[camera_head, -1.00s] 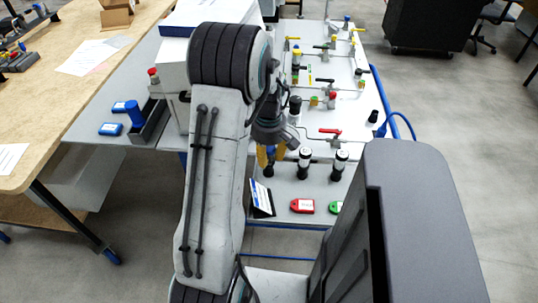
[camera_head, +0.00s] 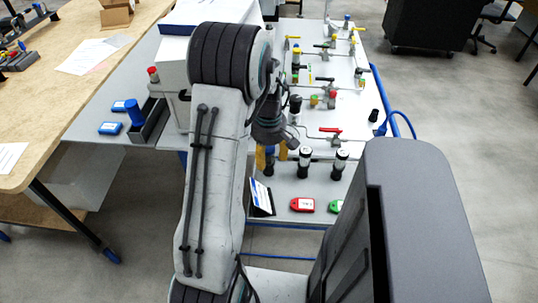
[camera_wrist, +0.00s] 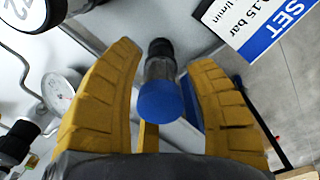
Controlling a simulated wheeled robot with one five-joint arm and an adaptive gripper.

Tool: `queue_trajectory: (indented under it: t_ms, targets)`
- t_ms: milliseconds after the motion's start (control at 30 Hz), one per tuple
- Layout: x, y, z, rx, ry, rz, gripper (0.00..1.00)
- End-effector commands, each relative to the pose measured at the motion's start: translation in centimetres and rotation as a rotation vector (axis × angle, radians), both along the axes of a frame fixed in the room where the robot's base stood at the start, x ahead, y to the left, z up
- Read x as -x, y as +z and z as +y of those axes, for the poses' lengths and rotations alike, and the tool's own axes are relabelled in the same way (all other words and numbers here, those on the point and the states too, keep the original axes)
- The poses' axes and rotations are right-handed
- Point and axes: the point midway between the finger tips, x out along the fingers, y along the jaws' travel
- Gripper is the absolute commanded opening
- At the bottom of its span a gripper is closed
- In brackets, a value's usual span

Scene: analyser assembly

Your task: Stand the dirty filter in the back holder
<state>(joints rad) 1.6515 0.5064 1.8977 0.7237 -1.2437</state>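My gripper (camera_wrist: 168,62) is open, with its two yellow fingers apart. Between them in the wrist view is a small cylinder with a blue end (camera_wrist: 160,100), a greyish body and a black far end; gaps show on both sides of it. I cannot tell whether it is the dirty filter. In the head view my gripper (camera_head: 270,158) is over the near left part of the grey panel, and my arm hides what is under it. Two black-and-white cylinders (camera_head: 304,161) (camera_head: 340,164) stand to its right. I cannot tell which place is the back holder.
A tilted sign (camera_head: 262,197) stands close to my gripper; it also shows in the wrist view (camera_wrist: 250,22). A red tag (camera_head: 302,205) and a green tag (camera_head: 336,207) lie near the front edge. A red-handled valve (camera_head: 330,131) is behind the cylinders. A gauge (camera_wrist: 60,92) is left of my fingers.

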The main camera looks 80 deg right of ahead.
Motion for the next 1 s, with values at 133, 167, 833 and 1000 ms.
queue_trajectory:
  t_ms: [133,167,833,1000]
  targets:
    - [0.0,0.0,0.0,0.000,0.000,0.000,0.55]
    - [0.0,0.0,0.0,0.000,0.000,0.000,0.55]
    - [0.0,7.3,0.0,0.006,0.000,0.001,0.55]
    - [0.0,9.7,0.1,0.004,0.000,0.001,0.55]
